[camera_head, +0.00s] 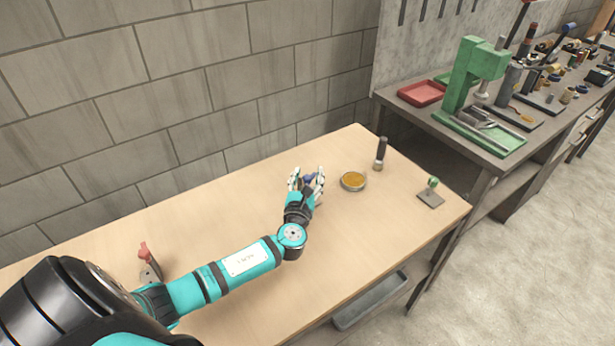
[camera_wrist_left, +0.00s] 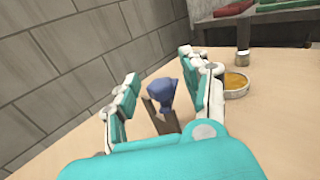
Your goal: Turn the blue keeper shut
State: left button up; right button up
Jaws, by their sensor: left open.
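The blue keeper (camera_wrist_left: 162,92) sits atop a small dark metal piece between the spread fingers of my left gripper (camera_wrist_left: 155,95) in the left wrist view. In the head view the keeper (camera_head: 309,180) shows as a small blue patch, partly hidden by my left gripper (camera_head: 307,182). The gripper is open around it, with gaps visible on both sides in the wrist view. I cannot tell from here how far the keeper is turned. My right gripper is not in view.
On the wooden table (camera_head: 240,215), a dish with orange contents (camera_head: 353,181), a black-handled tool (camera_head: 381,153) and a green-knobbed plate (camera_head: 431,193) stand to the right. A red-handled piece (camera_head: 148,262) is at the left. A brick wall runs behind.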

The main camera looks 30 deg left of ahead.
pick_arm(q)
grip_shut()
jog(key=shift+w+f, duration=0.1)
jog(key=shift+f, duration=0.15)
dwell(0.3)
